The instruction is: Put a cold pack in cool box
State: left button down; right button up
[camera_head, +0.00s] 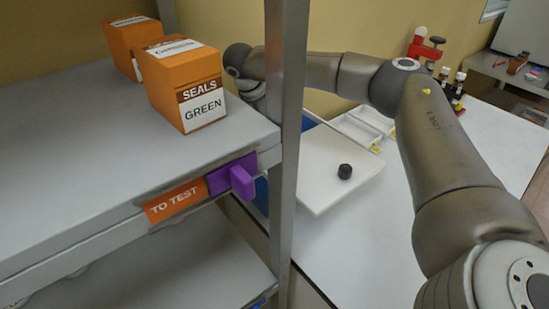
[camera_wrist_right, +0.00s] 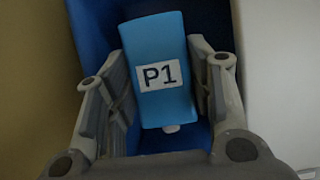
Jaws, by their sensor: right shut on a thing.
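My right gripper (camera_wrist_right: 163,72) is shut on a light blue cold pack (camera_wrist_right: 157,42) with a white "P1" label, in the right wrist view. The pack is inside or above the dark blue interior of the cool box (camera_wrist_right: 90,28); I cannot tell how deep, or whether it touches the bottom. In the head view, blue parts (camera_head: 307,123) show behind the shelf post, probably the cool box, mostly hidden. My right arm reaches across the table to behind the shelf, where its gripper is hidden. My left gripper is out of view.
A shelf (camera_head: 90,190) with orange seal boxes (camera_head: 185,85), a "TO TEST" label and a purple clip (camera_head: 240,178) fills the left. The table front is clear.

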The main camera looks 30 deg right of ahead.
notch_tip(320, 180, down, 6)
jog(key=shift+f+p, duration=0.1)
jog(key=shift+p, duration=0.45)
notch_tip(320, 180, down, 4)
jog(key=shift+r+p, duration=0.2)
jog(key=shift+p, duration=0.2)
jog(key=shift+f, duration=0.3)
jog(key=shift+f, duration=0.1)
jog(key=o, duration=0.9)
jog(key=shift+o, duration=0.2)
